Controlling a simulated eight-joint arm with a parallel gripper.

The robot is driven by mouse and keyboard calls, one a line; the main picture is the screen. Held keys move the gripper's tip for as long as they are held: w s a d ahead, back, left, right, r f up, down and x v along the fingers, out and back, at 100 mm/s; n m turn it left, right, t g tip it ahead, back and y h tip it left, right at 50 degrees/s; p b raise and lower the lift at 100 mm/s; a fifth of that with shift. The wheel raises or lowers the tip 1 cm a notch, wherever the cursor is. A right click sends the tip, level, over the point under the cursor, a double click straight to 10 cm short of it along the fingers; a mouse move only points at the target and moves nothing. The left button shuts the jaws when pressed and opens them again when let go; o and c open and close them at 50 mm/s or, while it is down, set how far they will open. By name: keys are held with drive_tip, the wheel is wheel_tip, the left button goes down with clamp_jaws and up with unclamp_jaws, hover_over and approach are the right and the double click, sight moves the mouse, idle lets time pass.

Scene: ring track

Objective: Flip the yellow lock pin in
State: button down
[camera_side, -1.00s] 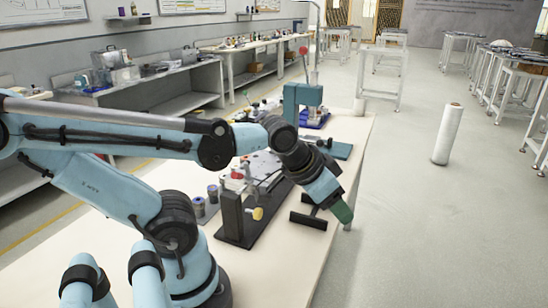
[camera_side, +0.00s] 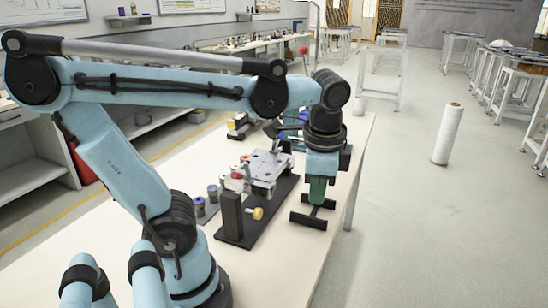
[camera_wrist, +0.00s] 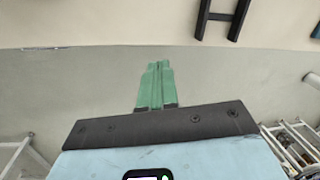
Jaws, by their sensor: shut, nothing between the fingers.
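The yellow lock pin (camera_side: 258,213) sticks out of the side of a dark upright post (camera_side: 231,216) on a long black base in the side view. It does not show in the wrist view. My gripper (camera_side: 316,202) points almost straight down to the right of the pin, apart from it. Its green fingers are shut together and empty; they also show at the middle of the wrist view (camera_wrist: 158,66).
A black H-shaped stand (camera_side: 312,219) lies on the table (camera_side: 285,268) just below or behind my fingers; I cannot tell if they touch. A metal fixture plate (camera_side: 262,172) and small cylinders (camera_side: 212,193) stand to the left. The table edge is close on the right.

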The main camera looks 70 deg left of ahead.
sight(252, 212)
drive_tip(key=r+m+g, duration=0.1)
drive_tip(key=s+r+m+g+y, duration=0.1)
drive_tip(key=r+m+g, duration=0.1)
drive_tip(key=shift+s+a+r+g, duration=0.3)
drive_tip(key=shift+s+r+g, duration=0.05)
drive_tip(key=shift+r+g, duration=0.05)
drive_tip(key=s+a+f, duration=0.5)
drive_tip(key=f, duration=0.4)
drive_tip(key=shift+a+f, duration=0.25)
drive_tip(key=shift+f, duration=0.05)
drive_tip(key=shift+s, duration=0.1)
idle(0.3)
